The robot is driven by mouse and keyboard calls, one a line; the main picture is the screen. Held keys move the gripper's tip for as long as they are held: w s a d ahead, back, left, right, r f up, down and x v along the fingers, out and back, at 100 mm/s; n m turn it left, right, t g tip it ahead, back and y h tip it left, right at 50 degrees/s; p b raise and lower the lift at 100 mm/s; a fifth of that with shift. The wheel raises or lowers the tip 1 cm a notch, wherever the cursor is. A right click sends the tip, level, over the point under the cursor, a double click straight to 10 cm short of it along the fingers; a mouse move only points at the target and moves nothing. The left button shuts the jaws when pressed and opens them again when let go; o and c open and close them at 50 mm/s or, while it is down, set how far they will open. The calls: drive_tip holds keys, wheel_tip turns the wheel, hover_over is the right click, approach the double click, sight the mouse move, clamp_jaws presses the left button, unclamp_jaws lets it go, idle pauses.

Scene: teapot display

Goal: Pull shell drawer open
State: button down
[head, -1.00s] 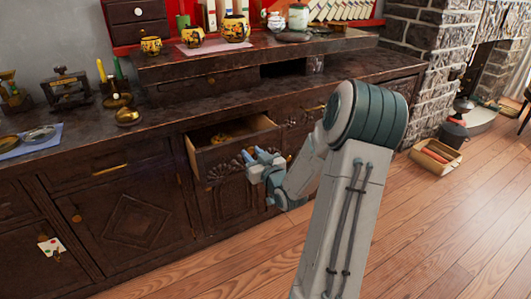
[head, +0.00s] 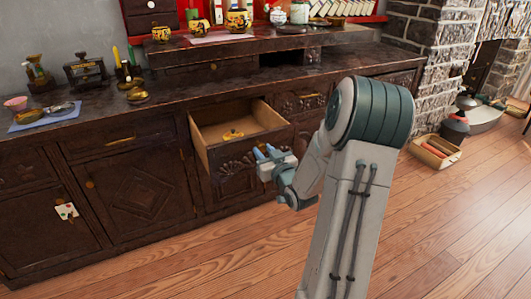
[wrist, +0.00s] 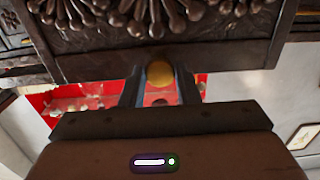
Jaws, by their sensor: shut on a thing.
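The shell drawer (head: 236,153), with a carved dark wood front, stands well out of the cabinet. Its pale wooden inside is open to view, and a small golden object (head: 232,134) lies in it. In the wrist view the carved drawer front (wrist: 225,52) fills the top of the picture. A round golden knob (wrist: 160,73) sits between the two fingers. My gripper (head: 265,153) is at the drawer front and is shut on this knob. In the head view the knob is hidden by my gripper.
A dark wooden cabinet (head: 130,190) runs along the wall, with a closed carved drawer (head: 300,103) right of the open one. Teapots (head: 238,20) and other items stand on top. A box (head: 436,152) sits on the floor at right. The wooden floor (head: 440,230) in front is clear.

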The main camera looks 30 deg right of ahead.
drive_tip(key=c, duration=1.1)
unclamp_jaws()
drive_tip(key=s+p, duration=0.8)
drive_tip(key=s, duration=0.3)
drive_tip(key=shift+s+a+r+p, duration=0.15)
drive_tip(key=shift+s+r+p, duration=0.05)
drive_tip(key=shift+r+p, duration=0.1)
drive_tip(key=shift+s+p, duration=0.1)
drive_tip(key=shift+p, duration=0.4)
drive_tip(key=shift+s+p, duration=0.1)
drive_tip(key=shift+p, duration=0.4)
